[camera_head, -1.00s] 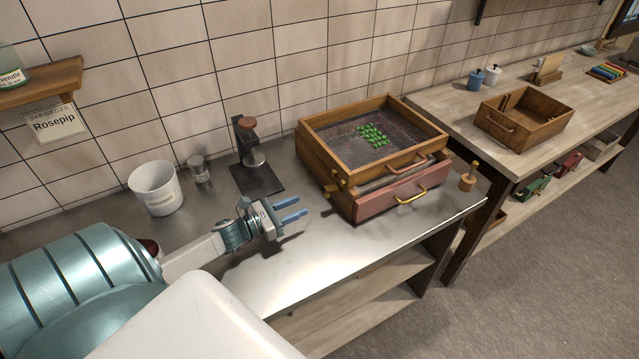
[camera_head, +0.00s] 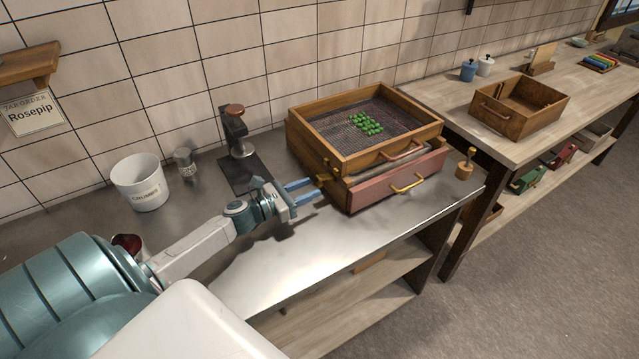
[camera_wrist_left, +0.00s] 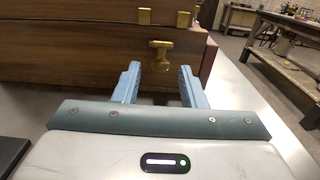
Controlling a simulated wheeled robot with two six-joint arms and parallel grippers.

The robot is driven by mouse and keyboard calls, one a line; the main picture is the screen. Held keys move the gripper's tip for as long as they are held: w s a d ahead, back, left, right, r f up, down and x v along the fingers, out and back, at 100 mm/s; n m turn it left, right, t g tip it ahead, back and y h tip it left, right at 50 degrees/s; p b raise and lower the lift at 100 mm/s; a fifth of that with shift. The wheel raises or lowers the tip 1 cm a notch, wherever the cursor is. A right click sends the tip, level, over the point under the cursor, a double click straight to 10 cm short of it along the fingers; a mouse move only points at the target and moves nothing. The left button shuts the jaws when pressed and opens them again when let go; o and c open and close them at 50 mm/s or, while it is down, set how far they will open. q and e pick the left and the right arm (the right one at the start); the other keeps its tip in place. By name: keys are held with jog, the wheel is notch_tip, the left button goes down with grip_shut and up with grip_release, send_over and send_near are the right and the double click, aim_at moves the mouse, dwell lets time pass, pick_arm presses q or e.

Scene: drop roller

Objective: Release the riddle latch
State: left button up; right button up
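The riddle (camera_head: 310,138) is a wooden frame with a mesh floor and several green leaves (camera_head: 366,125) on it. It sits on a wooden box with a pink drawer front (camera_head: 385,188). A brass latch (camera_head: 324,177) is on the box's left side; in the left wrist view the brass latch (camera_wrist_left: 161,54) has a knob standing out from the wood. My left gripper (camera_head: 308,188) is open, its blue fingers pointing at the latch. In the left wrist view the open fingers (camera_wrist_left: 161,84) lie either side of the latch's line; contact cannot be told. My right gripper is not in view.
A white bucket (camera_head: 140,182), a small jar (camera_head: 185,162) and a black stand (camera_head: 237,135) are left of the box. A wooden plunger-like tool (camera_head: 465,165) stands at its right. The metal counter front (camera_head: 290,255) is clear.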

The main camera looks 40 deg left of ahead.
aim_at(319, 182)
pick_arm(q)
jog(key=p+x, duration=0.1)
jog(key=x, duration=0.2)
jog(key=shift+w+d+r, duration=0.1)
jog(key=shift+w+r, duration=0.1)
jog(key=shift+w+d+f+p, duration=0.2)
jog(key=shift+w+p, duration=0.15)
jog(key=shift+w, duration=0.1)
